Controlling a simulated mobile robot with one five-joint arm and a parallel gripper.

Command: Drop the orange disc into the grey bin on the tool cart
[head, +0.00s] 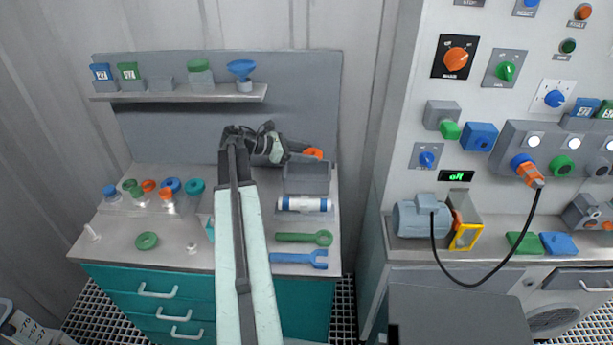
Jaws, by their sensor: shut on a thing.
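The orange disc (314,153) is in the jaws of my gripper (299,155), at the end of my arm over the tool cart. The gripper points right and is shut on the disc. The grey bin (307,184) stands on the back right of the cart top (120,231). The disc appears just above the bin's back part in the picture, and I see no contact with it. The gripper body hides part of the cart's back panel. The exact height of the disc over the bin is hard to tell.
A blue-and-white cylinder (304,204), a green wrench (304,238) and a blue wrench (300,259) lie in front of the bin. Small coloured parts and a green ring (147,241) are on the left. A shelf (180,94) holds items above. A control cabinet stands right.

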